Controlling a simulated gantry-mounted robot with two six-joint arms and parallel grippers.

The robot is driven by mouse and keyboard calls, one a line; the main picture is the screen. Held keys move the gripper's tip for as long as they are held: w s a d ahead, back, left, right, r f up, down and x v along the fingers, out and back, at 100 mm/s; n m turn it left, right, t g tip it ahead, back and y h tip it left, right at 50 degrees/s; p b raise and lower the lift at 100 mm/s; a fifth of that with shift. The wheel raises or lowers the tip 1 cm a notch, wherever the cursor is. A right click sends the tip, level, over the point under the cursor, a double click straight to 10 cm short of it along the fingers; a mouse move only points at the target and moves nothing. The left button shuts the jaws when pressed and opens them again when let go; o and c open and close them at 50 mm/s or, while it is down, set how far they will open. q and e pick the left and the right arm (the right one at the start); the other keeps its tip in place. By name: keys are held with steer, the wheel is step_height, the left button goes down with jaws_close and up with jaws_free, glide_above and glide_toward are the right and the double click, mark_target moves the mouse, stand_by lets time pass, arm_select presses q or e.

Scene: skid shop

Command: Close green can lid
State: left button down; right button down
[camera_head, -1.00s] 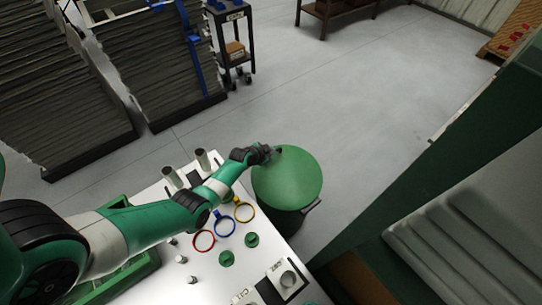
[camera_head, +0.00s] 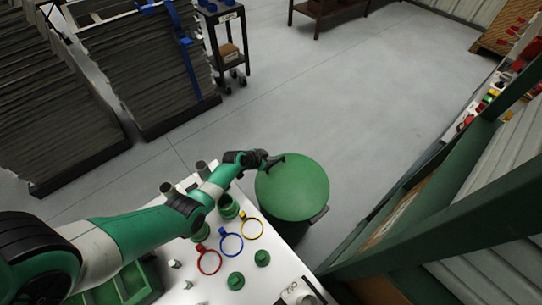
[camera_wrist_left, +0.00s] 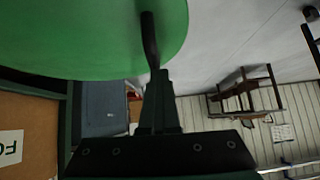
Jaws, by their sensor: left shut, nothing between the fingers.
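The green can (camera_head: 300,212) stands on the floor beside the white table's right edge. Its round green lid (camera_head: 292,188) lies over the top and looks flat and closed in the head view. My left gripper (camera_head: 276,160) is shut and empty at the lid's far left rim. I cannot tell whether it touches the lid. In the left wrist view the lid (camera_wrist_left: 80,35) fills the upper left, with the dark fingers (camera_wrist_left: 150,40) across its edge. My right gripper is not in view.
The white table (camera_head: 277,262) holds red, blue and yellow rings (camera_head: 231,244), green knobs and metal cylinders. A green frame (camera_head: 430,215) stands close on the right. A dark cart (camera_head: 225,50) is at the back. The floor behind the can is clear.

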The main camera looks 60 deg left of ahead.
arm_select(q)
steer(key=s+d+r+p, duration=0.3)
steer(key=s+r+p, duration=0.3)
steer(key=r+p, duration=0.4)
steer(key=shift+s+d+r+p, duration=0.2)
steer(key=shift+d+r+p, duration=0.15)
steer(key=shift+r, duration=0.15)
steer(key=shift+a, duration=0.1)
